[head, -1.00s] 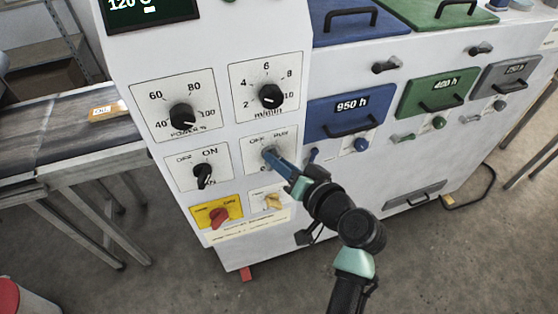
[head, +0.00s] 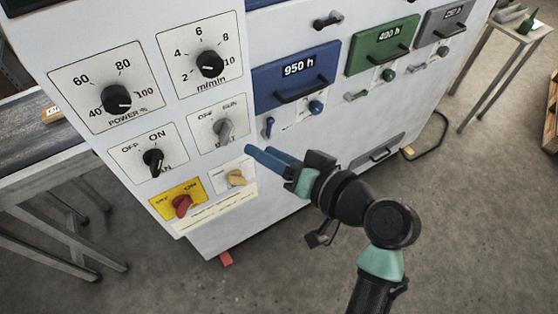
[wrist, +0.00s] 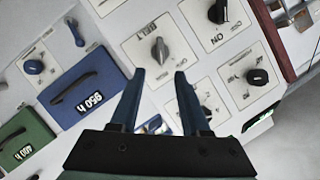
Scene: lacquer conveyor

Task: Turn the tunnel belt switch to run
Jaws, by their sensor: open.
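The tunnel belt switch (head: 224,129) is a grey knob on a white plate marked OFF and RUN, on the machine's front panel. Its long axis stands near upright, leaning slightly towards RUN at the top; I cannot tell for certain which mark it points at. My gripper (head: 262,153) is open and empty, to the right of and below the knob in the head view, apart from it. In the wrist view the grey belt knob (wrist: 160,50) shows just beyond and between the two blue fingertips (wrist: 159,72), with the BELT label beside it.
The black fan knob (head: 153,160) is left of the belt switch. Power (head: 117,98) and speed (head: 210,64) dials are above. A blue drawer (head: 296,82) is to the right.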

